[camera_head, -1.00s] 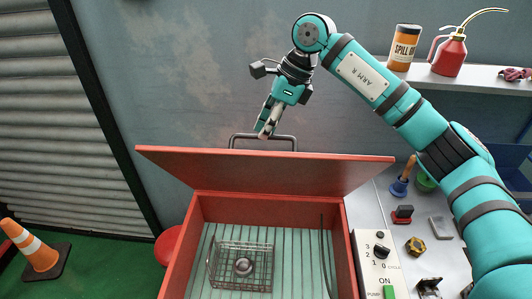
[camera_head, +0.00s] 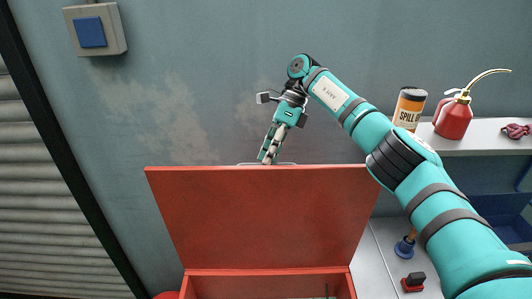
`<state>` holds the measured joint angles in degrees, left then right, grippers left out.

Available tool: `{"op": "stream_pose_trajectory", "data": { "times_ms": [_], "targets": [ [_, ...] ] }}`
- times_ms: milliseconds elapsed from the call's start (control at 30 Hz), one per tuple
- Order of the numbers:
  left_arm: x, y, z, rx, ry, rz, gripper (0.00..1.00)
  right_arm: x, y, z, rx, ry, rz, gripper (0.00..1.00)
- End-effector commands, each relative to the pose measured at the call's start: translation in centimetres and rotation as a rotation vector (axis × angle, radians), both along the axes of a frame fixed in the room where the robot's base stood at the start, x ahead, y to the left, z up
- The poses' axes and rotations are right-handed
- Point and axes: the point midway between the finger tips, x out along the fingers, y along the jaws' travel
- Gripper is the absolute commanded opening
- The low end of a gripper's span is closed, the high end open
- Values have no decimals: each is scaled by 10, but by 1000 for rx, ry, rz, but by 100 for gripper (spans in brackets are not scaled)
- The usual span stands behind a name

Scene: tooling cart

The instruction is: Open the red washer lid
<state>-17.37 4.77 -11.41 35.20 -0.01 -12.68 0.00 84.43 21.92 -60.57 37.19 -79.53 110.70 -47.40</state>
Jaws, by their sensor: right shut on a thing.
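The red washer lid (camera_head: 265,215) stands raised and steep, its inner face toward me, hinged along the back of the red washer body (camera_head: 268,286). The body's opening shows only at the bottom edge. My right gripper (camera_head: 266,160) is at the lid's top edge, fingers pointing down, shut on the lid's handle (camera_head: 287,163), which is mostly hidden behind the edge. My left gripper is not in view.
A shelf (camera_head: 480,136) at right holds an orange spill jar (camera_head: 409,109), a red oil can (camera_head: 453,117) and a dark red cloth (camera_head: 516,130). A plunger (camera_head: 406,246) and a red-and-black item (camera_head: 413,282) are on the grey surface below. A blue switch box (camera_head: 93,30) is on the wall.

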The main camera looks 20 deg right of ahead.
Motion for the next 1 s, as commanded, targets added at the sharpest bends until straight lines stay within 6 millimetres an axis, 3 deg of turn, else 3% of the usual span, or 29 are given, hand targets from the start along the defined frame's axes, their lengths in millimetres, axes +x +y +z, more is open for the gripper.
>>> {"op": "stream_pose_trajectory", "data": {
  "times_ms": [33,433,467,633,867,1000],
  "targets": [
    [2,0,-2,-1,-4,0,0,-2,-3,-21,-26,27,-5,0],
    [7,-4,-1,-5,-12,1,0,-1,-3,-22,-25,28,-7,0],
    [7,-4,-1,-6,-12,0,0,-1,-3,-22,-25,28,-7,13],
    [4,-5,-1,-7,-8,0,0,-1,-3,-19,-21,27,-5,34],
    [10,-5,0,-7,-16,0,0,-2,-3,-16,-17,24,-3,34],
    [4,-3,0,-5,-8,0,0,-1,-3,-14,-16,24,-3,34]
  ]
}}
